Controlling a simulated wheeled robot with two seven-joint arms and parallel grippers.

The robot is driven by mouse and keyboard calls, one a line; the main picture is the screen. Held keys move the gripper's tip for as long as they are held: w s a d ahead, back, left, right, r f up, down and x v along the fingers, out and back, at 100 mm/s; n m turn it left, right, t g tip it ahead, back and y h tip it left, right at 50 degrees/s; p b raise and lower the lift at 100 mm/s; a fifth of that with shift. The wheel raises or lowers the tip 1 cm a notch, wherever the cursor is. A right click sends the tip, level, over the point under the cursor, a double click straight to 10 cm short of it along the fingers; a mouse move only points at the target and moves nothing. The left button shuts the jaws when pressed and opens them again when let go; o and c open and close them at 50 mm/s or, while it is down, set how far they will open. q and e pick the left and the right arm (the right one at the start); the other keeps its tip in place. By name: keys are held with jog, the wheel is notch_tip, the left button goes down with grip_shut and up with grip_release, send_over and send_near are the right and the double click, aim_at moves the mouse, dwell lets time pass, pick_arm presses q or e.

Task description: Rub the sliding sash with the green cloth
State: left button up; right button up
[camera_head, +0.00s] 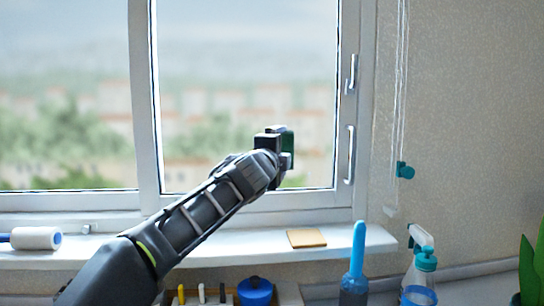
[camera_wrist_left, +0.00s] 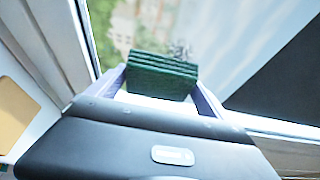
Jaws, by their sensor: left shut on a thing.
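My left gripper (camera_head: 278,142) reaches up from the lower left to the right-hand window sash (camera_head: 346,120), in front of its glass. It is shut on the folded green cloth (camera_head: 288,145), mostly hidden behind the gripper in the head view. In the left wrist view the green cloth (camera_wrist_left: 163,76) shows as a layered pad between the two fingers, with the pane beyond it. I cannot tell whether the cloth touches the glass. The sash has a white frame and handles on its right side. My right gripper is not in view.
The white sill (camera_head: 205,245) holds a tan pad (camera_head: 306,238) and a white roller (camera_head: 36,238). Below stand a blue-handled brush (camera_head: 357,262), a spray bottle (camera_head: 420,270), a blue container (camera_head: 255,291) and a plant (camera_head: 530,262). Blind cords (camera_head: 399,100) hang right of the window.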

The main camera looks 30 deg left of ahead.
aim_at(294, 152)
pick_arm(q)
jog(key=shift+w+d, duration=0.4)
jog(key=shift+d, duration=0.1)
jog(key=shift+w+d+f+b, duration=0.1)
jog(key=shift+w+d+b, duration=0.35)
jog(key=shift+w+d, duration=0.6)
jog(key=shift+d, duration=0.4)
jog(key=shift+r, duration=0.2)
jog(key=shift+a, duration=0.15)
jog(key=s+a, duration=0.2)
jog(key=shift+s+a+f, duration=0.1)
jog(key=shift+a, duration=0.25)
